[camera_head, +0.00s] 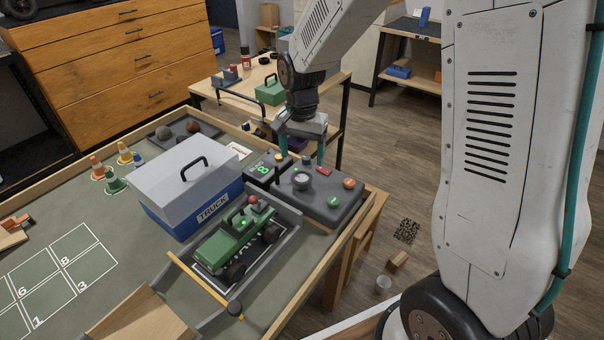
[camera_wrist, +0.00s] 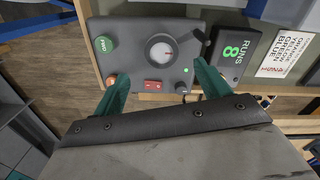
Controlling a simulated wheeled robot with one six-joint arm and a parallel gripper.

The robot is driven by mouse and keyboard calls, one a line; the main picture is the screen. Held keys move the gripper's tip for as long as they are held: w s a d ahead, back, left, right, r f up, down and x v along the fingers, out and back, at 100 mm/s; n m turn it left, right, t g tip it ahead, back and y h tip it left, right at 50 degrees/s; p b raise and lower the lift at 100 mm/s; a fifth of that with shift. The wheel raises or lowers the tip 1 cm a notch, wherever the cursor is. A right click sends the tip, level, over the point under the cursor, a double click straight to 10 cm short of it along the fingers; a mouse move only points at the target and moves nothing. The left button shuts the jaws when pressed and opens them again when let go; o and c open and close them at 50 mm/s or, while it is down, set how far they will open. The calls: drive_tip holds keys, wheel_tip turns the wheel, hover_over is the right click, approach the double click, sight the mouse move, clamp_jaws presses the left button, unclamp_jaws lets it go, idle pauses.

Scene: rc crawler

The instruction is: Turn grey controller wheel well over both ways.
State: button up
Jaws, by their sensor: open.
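The dark grey controller box (camera_head: 322,205) sits at the right corner of the green-topped table. In the wrist view the fingers (camera_wrist: 160,75) lie to either side of the wheel's lower edge in the picture. Contact with the wheel cannot be told. A green truck (camera_head: 222,246) stands in a grey-walled bay.
The controller also carries a green button (camera_head: 333,201), an orange button (camera_head: 349,183) and a red switch (camera_head: 327,172). A counter box showing 8 (camera_head: 263,168) stands beside it. A blue-and-white truck case (camera_head: 186,190) and small cones (camera_head: 115,184) are further left.

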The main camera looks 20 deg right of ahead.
sight(301, 177)
drive_tip(key=shift+w+f+m, duration=0.1)
drive_tip(key=shift+m, duration=0.2)
drive_tip(key=shift+f, duration=0.25)
wheel_tip(301, 177, down, 7)
drive_tip(key=shift+f, duration=0.1)
drive_tip(key=c, duration=1)
